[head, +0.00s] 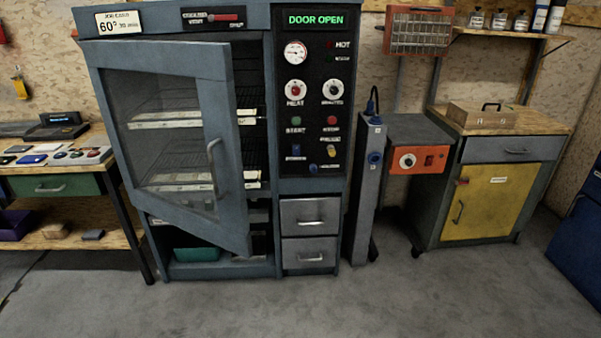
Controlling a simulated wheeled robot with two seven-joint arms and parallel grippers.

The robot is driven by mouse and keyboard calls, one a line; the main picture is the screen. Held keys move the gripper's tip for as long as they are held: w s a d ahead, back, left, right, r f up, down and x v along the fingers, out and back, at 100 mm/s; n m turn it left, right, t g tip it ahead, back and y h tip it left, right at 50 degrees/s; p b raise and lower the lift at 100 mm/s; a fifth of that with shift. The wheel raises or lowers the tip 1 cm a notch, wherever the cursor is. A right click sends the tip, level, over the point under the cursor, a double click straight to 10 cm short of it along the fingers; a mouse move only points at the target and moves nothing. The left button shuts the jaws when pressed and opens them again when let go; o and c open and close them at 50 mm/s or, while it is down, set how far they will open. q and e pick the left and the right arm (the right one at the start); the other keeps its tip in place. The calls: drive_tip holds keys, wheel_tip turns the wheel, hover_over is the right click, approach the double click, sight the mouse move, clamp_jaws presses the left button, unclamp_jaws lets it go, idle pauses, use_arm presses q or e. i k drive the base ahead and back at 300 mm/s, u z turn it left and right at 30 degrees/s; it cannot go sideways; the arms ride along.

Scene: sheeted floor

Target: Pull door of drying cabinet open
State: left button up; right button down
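The drying cabinet (312,188) is a tall blue-grey unit in the middle left of the head view. Its glass-fronted door (236,150) is hinged on the left and stands partly open, swung toward me. The door handle (214,167) is a vertical bar near the door's right edge. Racks (245,140) show inside through the gap and the glass. The display (315,20) on the control panel reads "DOOR OPEN". Neither of my grippers is in view.
A workbench (60,184) with small items stands close to the cabinet's left side. A grey power column (368,190), an orange-fronted unit (418,160) and a yellow-doored cabinet (474,206) stand to the right. The grey floor (330,305) in front is clear.

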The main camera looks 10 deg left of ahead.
sight(210, 63)
drive_tip(key=z, duration=0.5)
drive_tip(key=i, duration=0.95)
drive_tip(key=u, duration=0.1)
